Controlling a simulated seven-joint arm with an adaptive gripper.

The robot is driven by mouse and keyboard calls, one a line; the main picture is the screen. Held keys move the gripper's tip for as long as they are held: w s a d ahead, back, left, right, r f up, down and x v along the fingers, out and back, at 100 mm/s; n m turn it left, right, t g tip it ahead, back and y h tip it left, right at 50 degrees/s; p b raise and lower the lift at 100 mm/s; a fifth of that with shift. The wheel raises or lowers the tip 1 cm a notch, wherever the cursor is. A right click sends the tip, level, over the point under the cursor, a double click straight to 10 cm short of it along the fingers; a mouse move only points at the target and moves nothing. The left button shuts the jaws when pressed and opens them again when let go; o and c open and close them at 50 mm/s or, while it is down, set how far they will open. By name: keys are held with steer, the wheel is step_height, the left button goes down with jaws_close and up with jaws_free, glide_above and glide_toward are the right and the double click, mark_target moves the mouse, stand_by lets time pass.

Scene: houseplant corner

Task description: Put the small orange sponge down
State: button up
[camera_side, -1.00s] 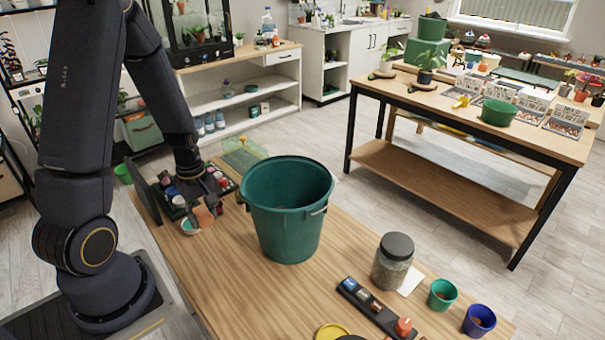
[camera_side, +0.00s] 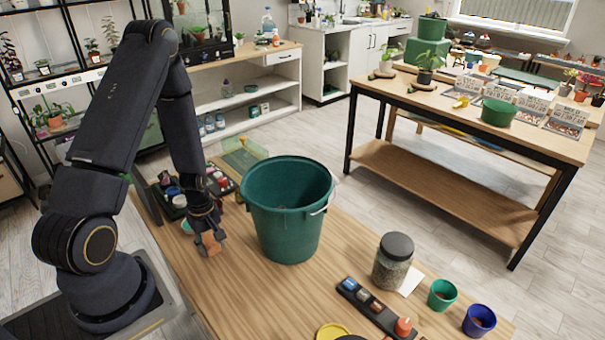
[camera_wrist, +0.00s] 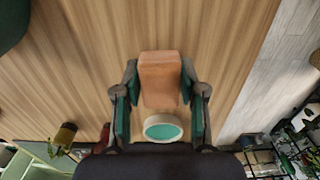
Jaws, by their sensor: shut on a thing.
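The small orange sponge (camera_side: 211,243) is a block between the fingers of my gripper (camera_side: 210,246) in the side view, over the bare wood left of the green bucket. In the wrist view the sponge (camera_wrist: 160,80) sits between the two fingers of my gripper (camera_wrist: 160,95), which is shut on it. Whether its underside touches the table is hard to tell. A small round white dish with a teal inside (camera_wrist: 163,128) shows just below the sponge in the wrist view; in the side view it is mostly hidden behind my gripper.
A large green bucket (camera_side: 288,210) stands right of my gripper. A black tray of small pots (camera_side: 170,195) lies behind it. A lidded jar (camera_side: 393,262), a dark strip of items (camera_side: 370,307) and two cups (camera_side: 441,293) are farther right. Wood in front is clear.

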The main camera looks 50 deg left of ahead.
steer(key=shift+f, duration=0.1)
steer(key=o, duration=0.9)
steer(key=shift+o, duration=0.2)
step_height(320, 180, up, 12)
step_height(320, 180, up, 14)
steer(key=m+t, duration=0.3)
steer(key=m, duration=0.5)
glide_above(211, 243)
steer(key=w+d, duration=0.3)
steer(key=d, duration=0.5)
steer(key=s+d+r+m+t, duration=0.2)
steer(key=s+d+r+m, duration=0.4)
steer(key=d+r+m, duration=0.2)
steer(key=shift+r+m+t, duration=0.3)
steer(key=shift+r+m, duration=0.6)
steer(key=shift+m, duration=0.1)
steer(key=shift+d, duration=0.1)
